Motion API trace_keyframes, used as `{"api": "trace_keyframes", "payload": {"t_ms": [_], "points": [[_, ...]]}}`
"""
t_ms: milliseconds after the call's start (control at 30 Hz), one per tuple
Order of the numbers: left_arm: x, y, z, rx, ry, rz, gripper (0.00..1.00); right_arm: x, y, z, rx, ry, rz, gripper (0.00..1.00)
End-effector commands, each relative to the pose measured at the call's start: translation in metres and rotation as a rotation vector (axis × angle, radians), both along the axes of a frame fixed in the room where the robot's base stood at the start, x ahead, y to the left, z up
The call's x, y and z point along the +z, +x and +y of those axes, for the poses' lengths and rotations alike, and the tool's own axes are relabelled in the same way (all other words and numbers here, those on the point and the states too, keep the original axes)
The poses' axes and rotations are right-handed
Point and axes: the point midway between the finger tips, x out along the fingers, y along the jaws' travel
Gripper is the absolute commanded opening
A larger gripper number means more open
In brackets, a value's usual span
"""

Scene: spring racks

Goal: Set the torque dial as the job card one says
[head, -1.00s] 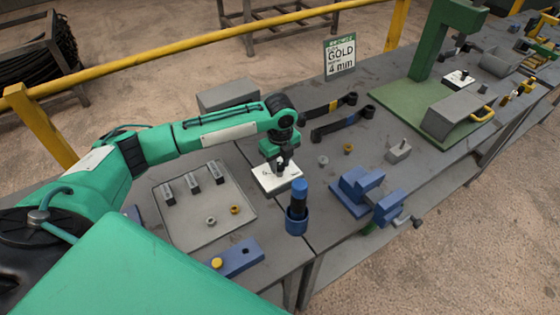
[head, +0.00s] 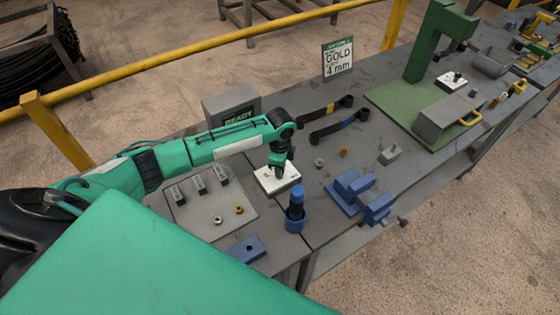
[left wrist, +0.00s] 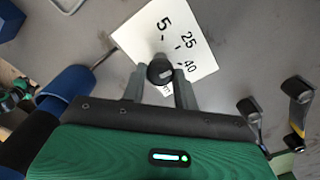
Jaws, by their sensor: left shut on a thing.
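The torque dial is a white plate (head: 290,183) with a dark knob, on the bench. In the left wrist view the plate (left wrist: 197,62) shows 5, 25 and 40, and other print is partly covered. My left gripper (head: 281,170) is over the plate. In the left wrist view its fingers (left wrist: 160,92) are shut on the round dark knob (left wrist: 159,70). Which mark the knob points to is hidden. A card (head: 338,58) stands at the bench's back edge, reading GOLD and 4 mm. Its small heading is not legible. My right gripper is not in view.
A grey box (head: 218,104) with a READY screen stands behind my arm. A blue driver in a holder (head: 295,212), a blue vise (head: 352,188) and two wrenches (head: 330,132) are nearby. A tray (head: 188,222) holds small parts. A green press (head: 428,45) stands farther right.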

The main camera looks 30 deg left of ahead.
Motion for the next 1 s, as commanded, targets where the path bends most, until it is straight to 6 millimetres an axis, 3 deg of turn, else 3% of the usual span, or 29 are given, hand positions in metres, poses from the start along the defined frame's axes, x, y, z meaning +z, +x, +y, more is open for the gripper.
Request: {"api": "trace_keyframes", "payload": {"t_ms": [200, 767, 800, 900, 1000], "points": [[0.0021, 0.0007, 0.0006, 0.083, 0.0, -0.001, 0.07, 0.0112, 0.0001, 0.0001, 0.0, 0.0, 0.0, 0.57], [0.0011, 0.0012, 0.0005, 0.117, 0.001, -0.003, 0.07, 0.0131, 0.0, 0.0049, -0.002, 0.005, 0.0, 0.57], [0.0011, 0.0012, 0.0005, 0.117, 0.001, -0.003, 0.32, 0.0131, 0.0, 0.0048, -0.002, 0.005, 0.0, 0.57], [0.001, 0.0011, 0.0005, 0.116, 0.001, -0.002, 0.52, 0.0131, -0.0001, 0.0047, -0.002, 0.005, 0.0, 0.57], [0.0007, 0.0008, 0.0004, 0.116, 0.001, -0.002, 0.52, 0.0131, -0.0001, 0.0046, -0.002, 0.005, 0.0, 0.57]]}}
